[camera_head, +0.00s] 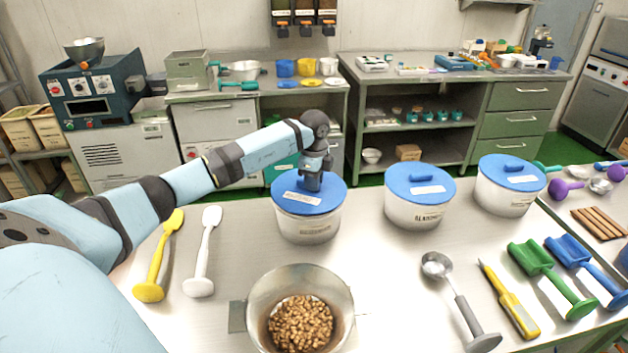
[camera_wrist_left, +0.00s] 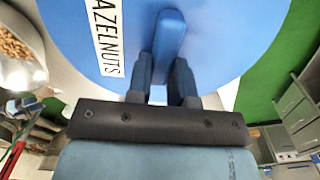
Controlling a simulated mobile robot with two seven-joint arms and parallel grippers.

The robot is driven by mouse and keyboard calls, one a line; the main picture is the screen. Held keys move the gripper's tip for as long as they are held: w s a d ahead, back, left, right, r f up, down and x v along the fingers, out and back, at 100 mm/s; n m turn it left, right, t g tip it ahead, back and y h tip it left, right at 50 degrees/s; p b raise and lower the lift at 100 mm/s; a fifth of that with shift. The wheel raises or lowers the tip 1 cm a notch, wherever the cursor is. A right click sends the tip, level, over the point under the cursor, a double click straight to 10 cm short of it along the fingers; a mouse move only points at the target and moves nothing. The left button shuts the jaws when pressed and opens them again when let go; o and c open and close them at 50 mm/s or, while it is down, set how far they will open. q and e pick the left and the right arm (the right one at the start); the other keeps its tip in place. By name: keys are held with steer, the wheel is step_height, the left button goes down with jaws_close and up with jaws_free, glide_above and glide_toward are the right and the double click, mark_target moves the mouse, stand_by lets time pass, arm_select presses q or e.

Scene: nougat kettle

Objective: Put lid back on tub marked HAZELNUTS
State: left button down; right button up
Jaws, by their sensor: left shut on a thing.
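The blue lid (camera_head: 291,202) sits over the white tub (camera_head: 308,229) at the left of the row of tubs. In the left wrist view the lid (camera_wrist_left: 215,40) carries a label reading "AZELNUTS", its first letter cut off. My left gripper (camera_head: 314,186) is above the lid and is shut on the lid's raised handle (camera_wrist_left: 170,35), one finger on each side. The lid looks level and in line with the tub's rim; I cannot tell whether it is fully seated. My right gripper is not in view.
Two more lidded white tubs (camera_head: 419,208) (camera_head: 508,196) stand to the right. A metal pan of nuts (camera_head: 342,302) is in front. A yellow spatula (camera_head: 158,260) and a white one (camera_head: 204,250) lie left. A ladle (camera_head: 459,300) and scoops (camera_head: 550,278) lie right.

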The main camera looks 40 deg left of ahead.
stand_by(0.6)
arm_select(q)
steer(key=shift+f+p, duration=0.4)
steer(key=shift+f, duration=0.05)
stand_by(1.0)
steer(key=shift+c, duration=1.9)
jaws_free()
steer(key=shift+r, duration=0.1)
steer(key=shift+r+p, duration=2.65)
steer(key=shift+r, duration=0.85)
steer(key=shift+f, duration=0.15)
